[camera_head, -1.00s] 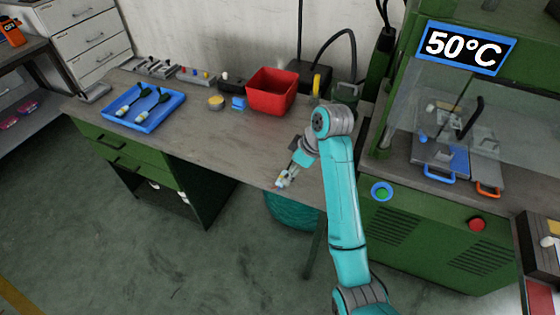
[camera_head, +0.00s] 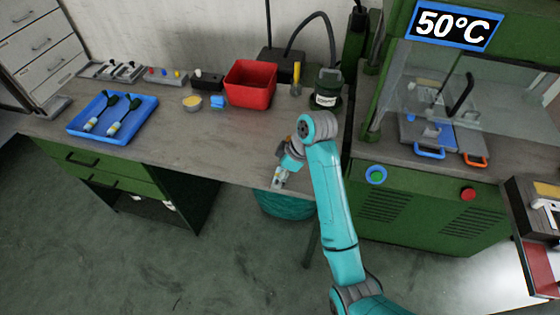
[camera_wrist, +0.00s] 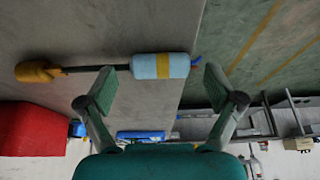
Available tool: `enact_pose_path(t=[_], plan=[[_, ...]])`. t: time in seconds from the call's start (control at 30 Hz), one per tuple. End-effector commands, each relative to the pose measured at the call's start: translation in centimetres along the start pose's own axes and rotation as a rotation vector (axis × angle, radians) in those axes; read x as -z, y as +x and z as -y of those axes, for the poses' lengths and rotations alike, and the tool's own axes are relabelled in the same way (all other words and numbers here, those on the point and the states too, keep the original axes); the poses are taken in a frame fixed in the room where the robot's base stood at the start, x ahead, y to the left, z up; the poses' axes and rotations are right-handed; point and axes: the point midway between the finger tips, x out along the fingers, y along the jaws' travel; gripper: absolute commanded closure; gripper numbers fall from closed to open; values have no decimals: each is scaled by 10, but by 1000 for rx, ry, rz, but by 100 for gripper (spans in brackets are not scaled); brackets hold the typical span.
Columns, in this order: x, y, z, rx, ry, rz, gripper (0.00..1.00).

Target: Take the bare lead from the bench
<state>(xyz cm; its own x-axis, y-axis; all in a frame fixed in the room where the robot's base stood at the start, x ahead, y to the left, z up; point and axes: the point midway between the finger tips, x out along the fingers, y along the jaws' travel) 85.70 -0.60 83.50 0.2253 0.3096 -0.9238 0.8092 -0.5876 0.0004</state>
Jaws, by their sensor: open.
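The bare lead shows in the wrist view as a light blue cylinder with a yellow band (camera_wrist: 162,66), a dark cable running left and an orange-yellow end. It lies across the grey bench (camera_wrist: 100,25), its banded end at the front edge. My gripper (camera_wrist: 158,75) is open, with one fingertip on either side of the banded cylinder in the picture. I cannot tell how far the fingers are from it in depth. In the head view my gripper (camera_head: 283,168) is at the bench's front edge, partly hiding the lead (camera_head: 279,178).
A blue tray (camera_head: 76,127) with two dark-handled pieces lies at the bench's left. A red bin (camera_head: 250,84) and a yellow-topped round pot (camera_head: 192,103) stand toward the back. The green press (camera_head: 425,215) is right of the bench. The bench's middle is clear.

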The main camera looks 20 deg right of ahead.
Motion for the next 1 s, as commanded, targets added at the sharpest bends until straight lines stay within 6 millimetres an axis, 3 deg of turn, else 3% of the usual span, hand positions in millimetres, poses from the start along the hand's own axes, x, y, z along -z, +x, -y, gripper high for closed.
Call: enact_pose_path(t=[0.03,0.27,0.73,1.0], plan=[[0,0,0,0,0,0,16],[0,0,0,2,0,1,71],[0,2,0,6,3,5,73],[14,-8,-4,3,3,3,73]])
